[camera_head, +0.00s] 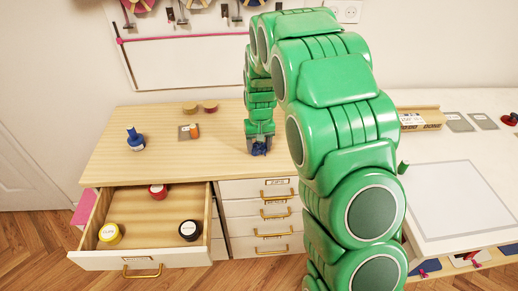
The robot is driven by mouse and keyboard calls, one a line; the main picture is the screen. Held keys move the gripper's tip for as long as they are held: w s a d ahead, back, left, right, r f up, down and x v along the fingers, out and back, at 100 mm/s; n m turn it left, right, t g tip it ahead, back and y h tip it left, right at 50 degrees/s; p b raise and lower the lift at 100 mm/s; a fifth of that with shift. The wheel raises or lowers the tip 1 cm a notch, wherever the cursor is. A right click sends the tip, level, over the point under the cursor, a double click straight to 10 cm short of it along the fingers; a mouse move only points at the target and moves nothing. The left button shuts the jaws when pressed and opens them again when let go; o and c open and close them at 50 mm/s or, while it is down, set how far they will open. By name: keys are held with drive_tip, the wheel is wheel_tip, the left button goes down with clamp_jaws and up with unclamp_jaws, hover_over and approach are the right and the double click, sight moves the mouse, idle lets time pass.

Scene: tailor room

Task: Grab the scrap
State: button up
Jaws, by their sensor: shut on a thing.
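My gripper (259,146) is at the end of my green arm, low over the wooden tabletop, right of the middle. It is shut on a small dark blue scrap (259,150), which shows between and just below the fingers. The scrap is small in the picture, and I cannot tell whether it touches the tabletop. The fingers hide part of it.
An open drawer (122,259) holds red, yellow and black round items. A white worktable (487,147) is at right.

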sight(259, 147)
idle(0.3)
drive_tip(key=shift+r, duration=0.6)
wheel_tip(259, 147, up, 2)
drive_tip(key=shift+r, duration=0.1)
drive_tip(key=s+r, duration=0.1)
drive_tip(key=r, duration=0.1)
drive_tip(key=s+r, duration=0.1)
drive_tip(key=s, duration=0.1)
drive_tip(key=s+r, duration=0.2)
drive_tip(key=shift+d+r, duration=0.3)
drive_tip(key=shift+d, duration=0.05)
drive_tip(key=s+r, duration=0.1)
drive_tip(key=s, duration=0.2)
drive_tip(key=s+r, duration=0.1)
drive_tip(key=s, duration=0.2)
drive_tip(key=s+d+r, duration=0.1)
drive_tip(key=s+r, duration=0.1)
drive_tip(key=s, duration=0.1)
drive_tip(key=shift+d, duration=0.1)
drive_tip(key=shift+c, duration=0.2)
